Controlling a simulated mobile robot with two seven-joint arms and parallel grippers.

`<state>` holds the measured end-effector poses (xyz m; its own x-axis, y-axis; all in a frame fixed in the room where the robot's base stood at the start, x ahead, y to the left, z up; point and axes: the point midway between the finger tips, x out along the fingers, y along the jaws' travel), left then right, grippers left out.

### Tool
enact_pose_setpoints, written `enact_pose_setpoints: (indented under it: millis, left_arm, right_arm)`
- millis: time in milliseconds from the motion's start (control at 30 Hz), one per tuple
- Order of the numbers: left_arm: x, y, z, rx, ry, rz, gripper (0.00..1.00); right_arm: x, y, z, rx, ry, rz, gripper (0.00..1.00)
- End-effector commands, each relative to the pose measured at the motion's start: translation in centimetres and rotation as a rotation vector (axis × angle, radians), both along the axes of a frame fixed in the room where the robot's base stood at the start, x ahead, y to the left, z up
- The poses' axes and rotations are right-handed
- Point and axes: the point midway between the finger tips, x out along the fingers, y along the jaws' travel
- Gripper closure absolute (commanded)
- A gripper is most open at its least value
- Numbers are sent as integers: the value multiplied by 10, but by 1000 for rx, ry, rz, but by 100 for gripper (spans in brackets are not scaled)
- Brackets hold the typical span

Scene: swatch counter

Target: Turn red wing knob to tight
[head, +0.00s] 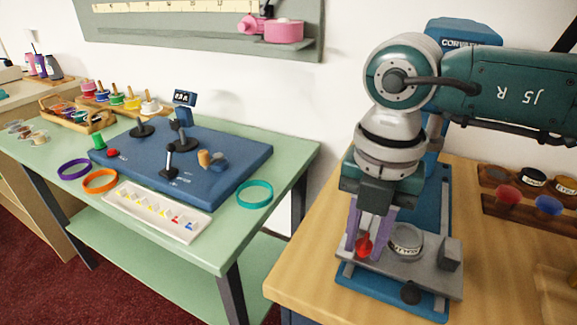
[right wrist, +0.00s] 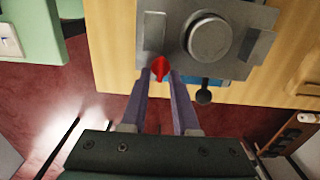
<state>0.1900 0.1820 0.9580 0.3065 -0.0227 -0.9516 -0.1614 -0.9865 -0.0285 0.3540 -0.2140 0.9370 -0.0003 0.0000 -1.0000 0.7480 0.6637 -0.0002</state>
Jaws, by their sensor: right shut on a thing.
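The red wing knob (head: 364,245) sits at the left front of a grey metal plate (head: 385,266) on a blue-based device on the wooden counter. My right gripper (head: 366,240) points down at it, with its purple fingers on either side of the knob. In the right wrist view the red knob (right wrist: 160,69) shows between the fingertips, and the gripper (right wrist: 162,76) is shut on it. The fingers hide part of the knob. A round grey tin (head: 406,240) stands on the plate right beside the fingers. My left gripper is not in view.
A black ball knob (head: 410,293) sticks out at the device's front, and a grey block (head: 450,253) stands at the plate's right. A wooden rack (head: 530,205) with jars is at the right. A green table (head: 130,235) with a blue board stands left.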

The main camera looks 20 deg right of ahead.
Motion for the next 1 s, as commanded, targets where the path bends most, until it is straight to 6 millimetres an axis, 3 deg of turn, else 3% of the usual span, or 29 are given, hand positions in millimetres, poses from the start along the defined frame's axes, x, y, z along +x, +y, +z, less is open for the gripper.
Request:
enact_pose_setpoints:
  millis: [567,600,867,1000]
  left_arm:
    - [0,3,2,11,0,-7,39]
    - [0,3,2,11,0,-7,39]
    - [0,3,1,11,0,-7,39]
    - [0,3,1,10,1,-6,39]
  right_arm:
    - [1,1,1,1,-1,-35,100]
    - [1,1,1,1,-1,-35,70]
    - [1,1,0,1,-1,-34,42]
    - [0,0,0,1,-1,-34,42]
